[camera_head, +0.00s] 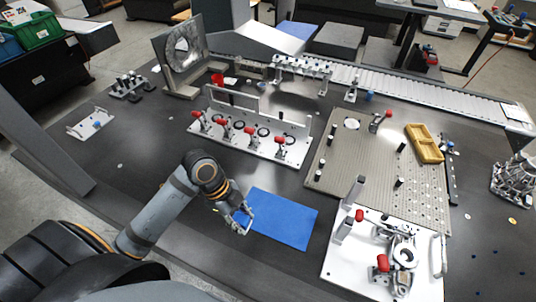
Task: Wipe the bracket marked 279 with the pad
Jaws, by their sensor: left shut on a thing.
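My left gripper (241,221) is low over the left edge of a flat blue mat (285,219) on the dark table. Its fingers are shut on a small blue piece (240,215), which looks like the pad; it is partly hidden by the fingers and close in colour to the mat. No number 279 can be read on any part. A silver metal part (403,256) sits in a white fixture plate (345,265) with red-tipped clamps, to the right of the gripper. Another grey metal casting (515,181) stands at the far right. My right gripper is not in view.
A long white fixture (255,140) with several red-handled clamps stands behind the mat. A perforated plate (340,165) with posts and a yellow tray (424,143) lies at right. An upright grey plate (165,58) stands at back left. The table left of my arm is mostly clear.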

